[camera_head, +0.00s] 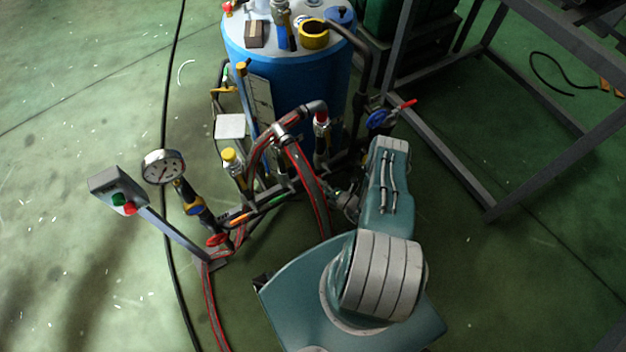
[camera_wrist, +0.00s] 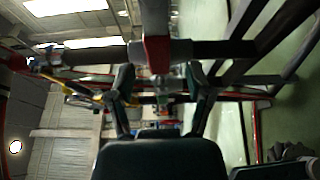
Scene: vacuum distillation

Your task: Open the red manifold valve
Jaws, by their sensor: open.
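Several red parts show on the pipework, and I cannot tell for sure which one is the red manifold valve. In the head view a red handwheel (camera_head: 217,239) sits low on the manifold, below the gauge. A red-topped fitting (camera_head: 322,118) stands upright near the blue tank, and a red lever (camera_head: 403,105) is at its right. In the wrist view my gripper (camera_wrist: 161,92) has its two fingers apart, with nothing clearly held between them. In the head view my arm mostly hides the gripper.
A blue tank (camera_head: 285,75) stands behind the pipes. A pressure gauge (camera_head: 163,167) and a button box (camera_head: 118,191) are at the left. A grey metal frame (camera_head: 470,170) is at the right. Black and red hoses cross the floor; the left floor is mostly clear.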

